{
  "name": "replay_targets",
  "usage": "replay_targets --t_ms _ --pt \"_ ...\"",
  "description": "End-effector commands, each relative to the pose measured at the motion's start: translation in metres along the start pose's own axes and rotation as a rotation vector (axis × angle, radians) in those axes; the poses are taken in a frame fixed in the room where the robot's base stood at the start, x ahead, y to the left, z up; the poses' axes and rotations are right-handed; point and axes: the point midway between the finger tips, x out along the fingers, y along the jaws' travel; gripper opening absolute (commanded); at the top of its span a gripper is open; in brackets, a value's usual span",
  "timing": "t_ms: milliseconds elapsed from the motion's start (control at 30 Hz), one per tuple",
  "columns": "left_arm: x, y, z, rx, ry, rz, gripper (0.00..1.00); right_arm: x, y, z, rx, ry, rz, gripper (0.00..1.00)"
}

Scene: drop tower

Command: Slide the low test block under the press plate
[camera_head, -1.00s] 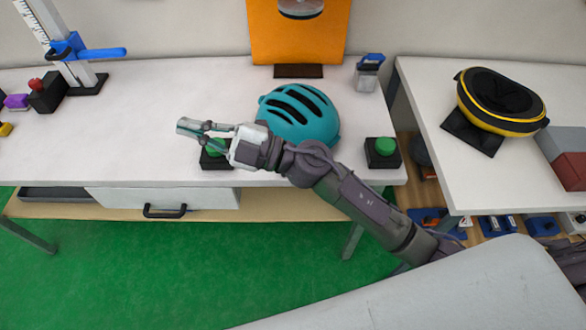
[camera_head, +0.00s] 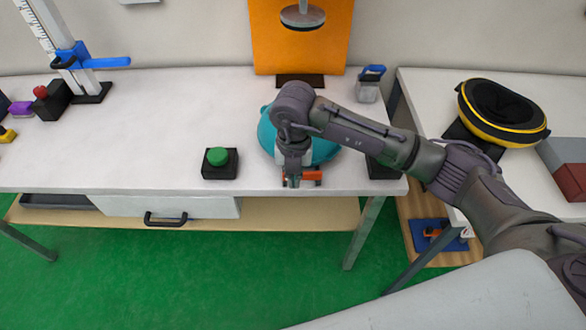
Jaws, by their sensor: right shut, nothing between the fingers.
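A round grey disc (camera_head: 302,17) hangs in front of the orange upright panel (camera_head: 300,52); I cannot tell whether it is the press plate. At the left stands a scaled gauge with a blue arm (camera_head: 105,62). No block is clearly the low test block. A small orange-red piece (camera_head: 314,175) lies beside my right fingers near the table's front edge. My right gripper (camera_head: 291,183) points down there, shut and empty. It and its arm hide much of the teal helmet (camera_head: 325,150). My left gripper is out of view.
A black box with a green button (camera_head: 219,163) stands left of my gripper. A black block with a red knob (camera_head: 50,100) and a purple piece (camera_head: 21,109) are far left. The white table's left middle is clear.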

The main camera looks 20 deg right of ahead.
Motion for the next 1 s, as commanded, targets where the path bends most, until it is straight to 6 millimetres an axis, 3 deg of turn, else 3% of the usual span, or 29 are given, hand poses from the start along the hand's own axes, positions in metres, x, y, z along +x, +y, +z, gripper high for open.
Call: replay_targets --t_ms 267,533,1000 --pt "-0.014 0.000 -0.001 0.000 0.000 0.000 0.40 0.060 0.000 -0.002 -0.001 0.004 -0.001 0.00" --pt "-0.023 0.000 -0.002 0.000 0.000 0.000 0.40 0.059 0.001 0.034 -0.002 0.000 0.003 0.00" --pt "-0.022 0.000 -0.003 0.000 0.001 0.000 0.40 0.061 0.001 0.040 -0.003 0.000 0.003 0.00"
